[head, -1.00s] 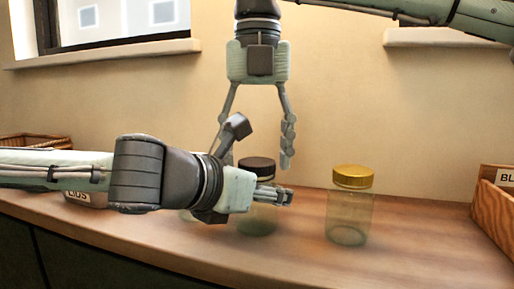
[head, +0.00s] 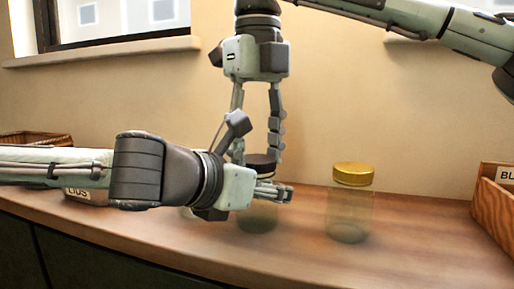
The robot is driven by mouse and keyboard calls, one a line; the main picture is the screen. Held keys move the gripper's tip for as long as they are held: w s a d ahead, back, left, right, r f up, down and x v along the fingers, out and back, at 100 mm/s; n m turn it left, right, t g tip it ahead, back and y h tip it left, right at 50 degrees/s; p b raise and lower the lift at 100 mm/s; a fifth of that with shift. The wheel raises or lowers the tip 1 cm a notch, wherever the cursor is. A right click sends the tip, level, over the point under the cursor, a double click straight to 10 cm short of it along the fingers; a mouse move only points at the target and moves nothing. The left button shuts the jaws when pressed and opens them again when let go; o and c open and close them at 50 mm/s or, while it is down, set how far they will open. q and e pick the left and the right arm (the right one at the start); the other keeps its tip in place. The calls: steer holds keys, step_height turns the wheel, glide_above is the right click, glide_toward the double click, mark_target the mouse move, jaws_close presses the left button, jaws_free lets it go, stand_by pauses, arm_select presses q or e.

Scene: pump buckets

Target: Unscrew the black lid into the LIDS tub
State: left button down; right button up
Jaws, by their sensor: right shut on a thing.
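The black lid (head: 262,160) sits on a clear jar (head: 258,222) in the middle of the counter. My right gripper (head: 258,160) points straight down from above, with its fingers shut on the lid's sides. My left gripper (head: 268,190) comes in level from the left at the jar's upper body. One of its fingers crosses the front of the jar; the other is hidden, so I cannot tell how tightly it closes. The LIDS tub (head: 78,194) is at the left, mostly hidden behind my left arm.
A clear jar with a yellow lid (head: 353,176) stands to the right, apart from my grippers. A wooden crate (head: 497,207) with a partly cut-off label is at the right edge. A wicker basket (head: 36,141) is at the back left. The counter's front is clear.

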steer(key=o, duration=1.3)
